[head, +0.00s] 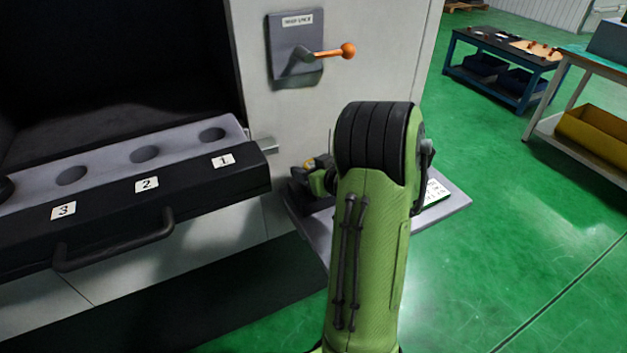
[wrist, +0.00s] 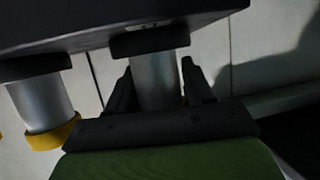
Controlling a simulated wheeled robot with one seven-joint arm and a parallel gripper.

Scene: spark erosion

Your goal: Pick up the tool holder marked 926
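In the wrist view a silver cylindrical holder (wrist: 154,78) with a black collar hangs under a dark plate. My gripper (wrist: 158,66) is open, with one black finger on each side of this cylinder. A narrow gap shows at the right finger; whether the left one touches is unclear. The cylinder's lower end is hidden behind the gripper body. A second silver holder (wrist: 40,102) with a yellow ring hangs to the left. No number 926 is readable on either. In the head view my arm hides most of this spot.
A dark plate edge (wrist: 90,27) lies above the fingers. The head view shows a grey shelf (head: 448,210) behind my arm, a machine tray with holes marked 1, 2, 3 (head: 105,165), an orange-knobbed lever (head: 328,53) and workbenches (head: 505,45). The green floor at right is clear.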

